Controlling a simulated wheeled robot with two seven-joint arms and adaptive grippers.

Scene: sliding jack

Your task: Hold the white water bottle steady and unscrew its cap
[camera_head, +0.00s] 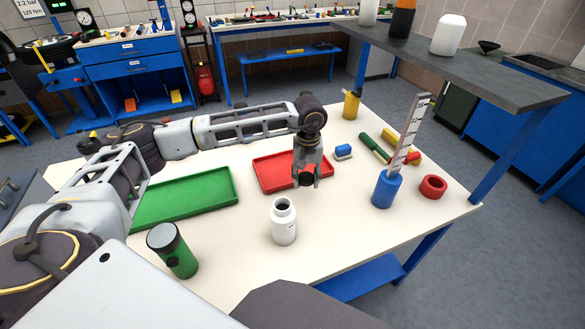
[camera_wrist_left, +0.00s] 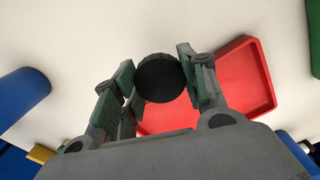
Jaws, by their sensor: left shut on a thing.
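The white water bottle (camera_head: 284,222) stands upright on the table in the head view, with its mouth open and no cap on it. My left gripper (camera_head: 306,180) is behind and above the bottle, at the near right side of the red tray. It is shut on a round black cap (camera_wrist_left: 158,78), which shows between the green-padded fingers in the left wrist view. The cap (camera_head: 306,179) also shows dark between the fingertips in the head view. The cap and the bottle are apart. My right gripper is not seen in either view.
A red tray (camera_head: 262,178) and a green tray (camera_head: 172,203) lie on the table (camera_head: 235,270).

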